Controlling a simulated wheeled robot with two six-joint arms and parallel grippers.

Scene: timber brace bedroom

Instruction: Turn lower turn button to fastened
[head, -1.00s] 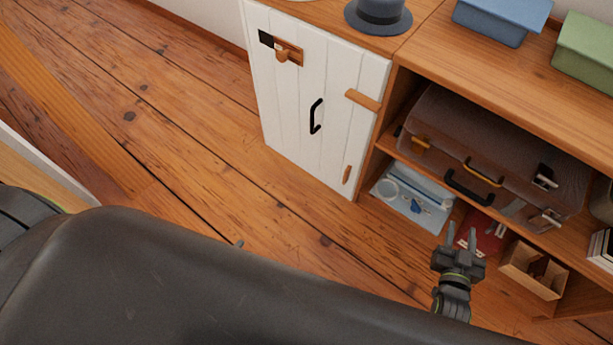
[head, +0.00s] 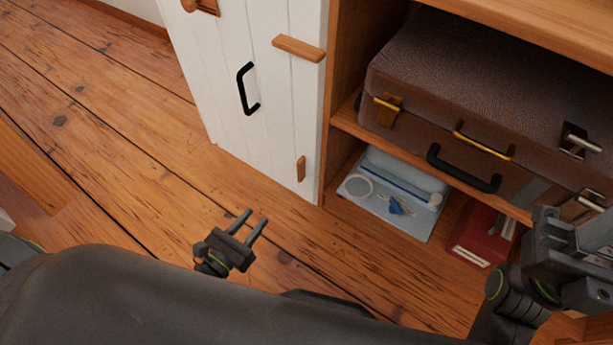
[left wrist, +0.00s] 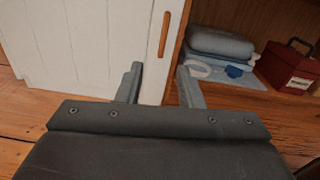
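The lower turn button (head: 301,169) is a small wooden bar standing upright near the lower right edge of the white cabinet door (head: 235,60). It also shows upright in the left wrist view (left wrist: 165,35), beyond and above my fingertips. The upper turn button (head: 299,48) is a longer wooden bar, lying nearly level across the door's right edge. My left gripper (head: 254,222) is open and empty, low in front of the door and apart from the lower button; its spread fingers show in the left wrist view (left wrist: 160,78). My right gripper (head: 585,245) is at the right edge, its fingers unclear.
A black handle (head: 247,89) sticks out of the door. Right of the door, an open shelf holds a brown suitcase (head: 470,75). Below are a pale blue case (head: 385,205) and a red box (head: 480,232). The wooden floor (head: 110,110) left of the cabinet is clear.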

